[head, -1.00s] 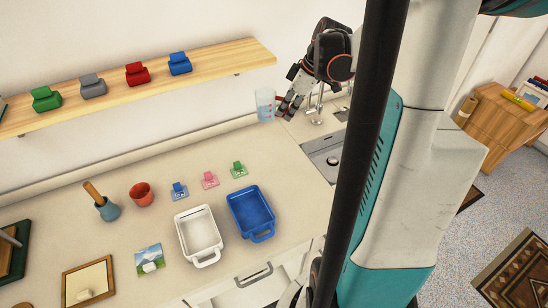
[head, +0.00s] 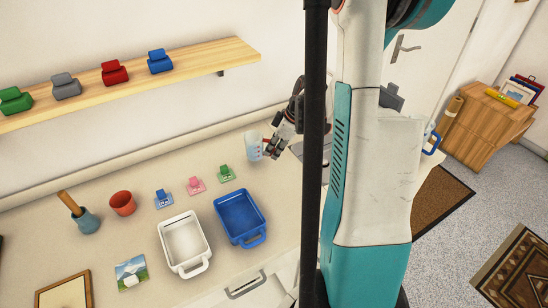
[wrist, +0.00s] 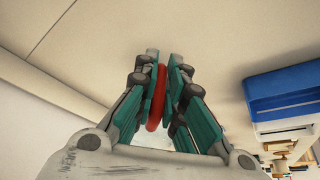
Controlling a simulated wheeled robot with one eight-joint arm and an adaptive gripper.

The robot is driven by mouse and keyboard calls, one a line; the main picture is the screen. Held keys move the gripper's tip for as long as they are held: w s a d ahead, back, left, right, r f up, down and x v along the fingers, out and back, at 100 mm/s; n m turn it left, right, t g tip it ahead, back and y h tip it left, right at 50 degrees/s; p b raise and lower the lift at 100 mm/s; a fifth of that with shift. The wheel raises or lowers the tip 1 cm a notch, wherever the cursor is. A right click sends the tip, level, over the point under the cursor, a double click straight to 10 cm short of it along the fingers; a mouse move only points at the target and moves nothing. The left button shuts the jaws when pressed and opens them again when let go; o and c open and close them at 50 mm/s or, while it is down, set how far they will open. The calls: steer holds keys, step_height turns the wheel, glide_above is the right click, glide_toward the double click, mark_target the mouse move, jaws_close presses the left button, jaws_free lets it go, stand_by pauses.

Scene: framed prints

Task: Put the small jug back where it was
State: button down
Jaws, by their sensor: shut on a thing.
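The small jug (head: 253,146) is a clear, pale blue measuring cup with red marks. In the head view it appears upright over the back right of the counter, right of the green clip-like piece (head: 225,173). I cannot tell whether its base touches the counter. My gripper (head: 271,148) reaches it from the right. In the wrist view my gripper (wrist: 161,62) is shut on the jug's red handle (wrist: 157,98), which sits between the two fingers. The jug's body is mostly hidden there by the fingers.
A blue tray (head: 219,206) and a white tray (head: 163,238) stand on the counter. Blue (head: 163,199) and pink (head: 196,186) small pieces lie behind them. A red cup (head: 122,203) and a mortar (head: 87,223) are left. A wooden shelf (head: 200,57) hangs above.

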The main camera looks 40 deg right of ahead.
step_height(320, 180, down, 3)
steer(key=shift+f+b, duration=0.1)
steer(key=shift+b, duration=0.35)
steer(key=c, duration=1.7)
jaws_free()
steer(key=p+v, duration=0.4)
steer(key=v, duration=0.8)
